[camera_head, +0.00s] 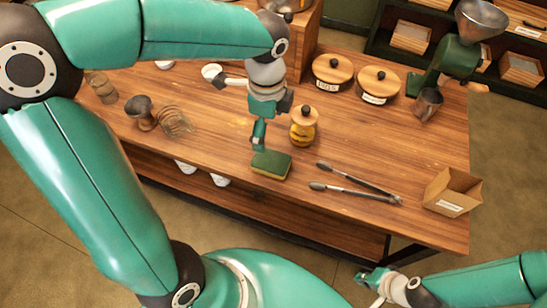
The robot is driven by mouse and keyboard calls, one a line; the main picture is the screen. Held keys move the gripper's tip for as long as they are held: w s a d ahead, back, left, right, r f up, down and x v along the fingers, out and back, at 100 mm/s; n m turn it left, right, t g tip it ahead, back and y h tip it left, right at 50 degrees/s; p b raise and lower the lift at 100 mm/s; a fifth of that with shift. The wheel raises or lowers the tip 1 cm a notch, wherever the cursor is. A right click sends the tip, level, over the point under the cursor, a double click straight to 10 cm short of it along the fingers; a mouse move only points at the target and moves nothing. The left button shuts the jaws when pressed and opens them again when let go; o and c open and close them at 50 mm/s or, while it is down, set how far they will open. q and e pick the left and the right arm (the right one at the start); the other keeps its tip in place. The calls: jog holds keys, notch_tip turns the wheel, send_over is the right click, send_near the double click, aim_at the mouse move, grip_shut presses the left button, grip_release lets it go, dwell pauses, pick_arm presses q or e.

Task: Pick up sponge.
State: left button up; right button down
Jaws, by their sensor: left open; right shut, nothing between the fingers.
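The sponge (271,165) has a green top and a yellow lower layer. It lies flat on the wooden table (215,105) near the front edge. My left gripper (258,137) points down from above, open, just behind the sponge's left part. One finger shows close to the sponge; whether it touches cannot be told. My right gripper (368,278) is shut and empty, low in front of the table at the bottom right, well away from the sponge.
A jar with a wooden lid (304,125) stands just behind the sponge. Metal tongs (352,185) lie to its right, with a small open box (452,191) beyond. Two lidded canisters, a metal cup (427,104) and a grinder stand behind. A brush and tamper-like tool (140,112) sit left.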

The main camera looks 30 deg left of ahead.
pick_arm(q)
send_near(271, 160)
notch_tip(271, 160, down, 5)
jog(key=shift+w+f, duration=0.1)
jog(key=shift+f, duration=0.05)
notch_tip(271, 160, down, 5)
jog(key=shift+f, duration=0.1)
jog(key=c, duration=0.9)
jog(key=shift+o, duration=0.2)
jog(key=shift+r, duration=0.85)
notch_tip(271, 160, up, 18)
jog(key=shift+r+p, duration=0.25)
jog(key=shift+p, duration=0.2)
